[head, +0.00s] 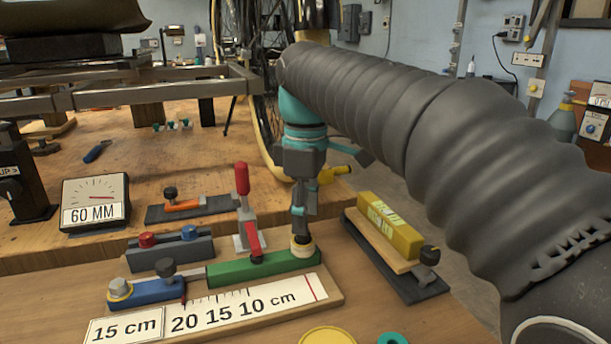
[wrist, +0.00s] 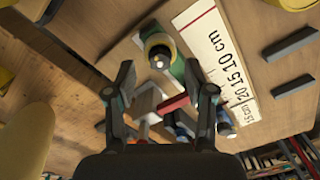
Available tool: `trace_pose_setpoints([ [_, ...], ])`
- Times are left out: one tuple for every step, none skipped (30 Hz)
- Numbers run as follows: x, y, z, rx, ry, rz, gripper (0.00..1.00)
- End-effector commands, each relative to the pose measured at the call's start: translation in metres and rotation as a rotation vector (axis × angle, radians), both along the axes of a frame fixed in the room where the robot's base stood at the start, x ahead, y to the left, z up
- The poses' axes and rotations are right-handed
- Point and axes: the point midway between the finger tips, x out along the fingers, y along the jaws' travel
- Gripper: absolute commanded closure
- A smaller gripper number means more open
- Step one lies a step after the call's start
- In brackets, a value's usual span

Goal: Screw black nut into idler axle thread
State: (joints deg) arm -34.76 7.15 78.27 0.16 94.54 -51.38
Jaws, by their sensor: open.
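The green slide block (head: 262,267) lies on the wooden board with a cream ring (head: 302,249) at its right end. A dark round part that looks like the black nut (head: 302,241) sits on the ring, partly hidden by my gripper. In the wrist view the cream ring (wrist: 152,41) surrounds a dark centre with a bright tip, perhaps the idler axle (wrist: 160,61). I cannot tell how far the nut is threaded. My gripper (head: 302,228) points down just above the ring. In the wrist view my gripper (wrist: 163,85) has its fingers apart, with nothing clamped between them.
A red-handled clamp (head: 243,205) stands close left of my gripper. A blue block (head: 145,290) with a dark knob is left of the green block. A yellow block (head: 390,226) on a dark base stands to the right. A scale strip (head: 215,312) lies in front.

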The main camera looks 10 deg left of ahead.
Motion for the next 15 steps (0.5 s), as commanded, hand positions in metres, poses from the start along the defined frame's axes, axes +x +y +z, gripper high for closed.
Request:
trace_pose_setpoints([
  [0.001, 0.001, 0.010, 0.003, -0.003, 0.000, 0.46],
  [0.001, 0.001, 0.016, 0.002, -0.003, 0.000, 0.46],
  [0.001, 0.001, 0.024, 0.002, -0.003, 0.000, 0.46],
  [0.001, 0.001, 0.030, 0.003, -0.004, 0.000, 0.46],
  [0.001, 0.000, 0.036, 0.003, -0.003, 0.000, 0.46],
  [0.001, 0.001, 0.042, 0.003, -0.003, 0.000, 0.46],
  [0.001, 0.001, 0.047, 0.001, -0.002, 0.000, 0.46],
  [0.001, 0.001, 0.052, 0.002, -0.003, 0.000, 0.46],
  [0.001, 0.001, 0.058, 0.002, -0.003, 0.000, 0.46],
  [0.001, 0.000, 0.063, 0.002, -0.003, 0.000, 0.46],
  [0.001, 0.000, 0.066, 0.002, -0.002, 0.000, 0.46],
  [0.001, 0.001, 0.071, 0.002, -0.002, 0.000, 0.46],
  [0.001, 0.001, 0.074, 0.001, -0.001, 0.000, 0.46],
  [0.001, 0.001, 0.076, 0.001, -0.001, 0.000, 0.46],
  [0.001, 0.001, 0.080, 0.001, -0.002, 0.000, 0.46],
])
